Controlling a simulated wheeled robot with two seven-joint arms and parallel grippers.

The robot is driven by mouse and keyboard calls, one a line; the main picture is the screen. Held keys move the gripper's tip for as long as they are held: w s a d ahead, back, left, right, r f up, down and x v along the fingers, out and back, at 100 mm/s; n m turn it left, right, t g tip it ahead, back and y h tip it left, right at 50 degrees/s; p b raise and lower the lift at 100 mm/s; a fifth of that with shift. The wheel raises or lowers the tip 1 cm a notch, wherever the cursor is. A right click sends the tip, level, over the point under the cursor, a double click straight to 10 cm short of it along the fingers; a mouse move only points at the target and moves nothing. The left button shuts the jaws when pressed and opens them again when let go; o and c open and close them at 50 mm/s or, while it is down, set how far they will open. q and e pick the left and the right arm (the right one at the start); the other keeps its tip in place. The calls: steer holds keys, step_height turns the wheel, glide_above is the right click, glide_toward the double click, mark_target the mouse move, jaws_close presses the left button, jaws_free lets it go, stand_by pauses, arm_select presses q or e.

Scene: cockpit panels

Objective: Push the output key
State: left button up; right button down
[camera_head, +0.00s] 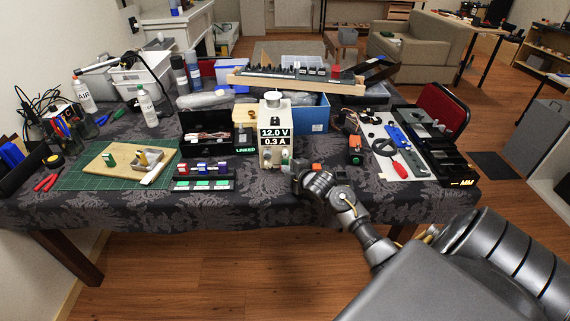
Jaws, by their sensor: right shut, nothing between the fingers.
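A cream power supply box (272,109) stands upright near the front middle of the table. Its black display reads 12.0 V and 0.3 A, and small knobs or keys (284,155) sit low on its front. I cannot tell which one is the output key. My right gripper (298,174) is shut and empty. It is just in front and to the right of the box's lower front; I cannot tell whether it touches the box. My right arm comes in from the lower right. My left gripper is not in view.
A strip with several green-lit keys (203,184) lies left of the box, by a wooden board (125,160) on a green mat (75,178). A blue bin (312,117) stands behind.

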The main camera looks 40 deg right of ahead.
mark_target(288, 190)
steer(key=shift+s+a+r+p, duration=0.1)
steer(key=shift+s+a+p, duration=0.25)
steer(key=shift+s+p, duration=0.05)
steer(key=s+a+p, duration=0.2)
steer(key=s, duration=0.1)
steer(key=shift+s+a, duration=0.5)
stand_by(0.3)
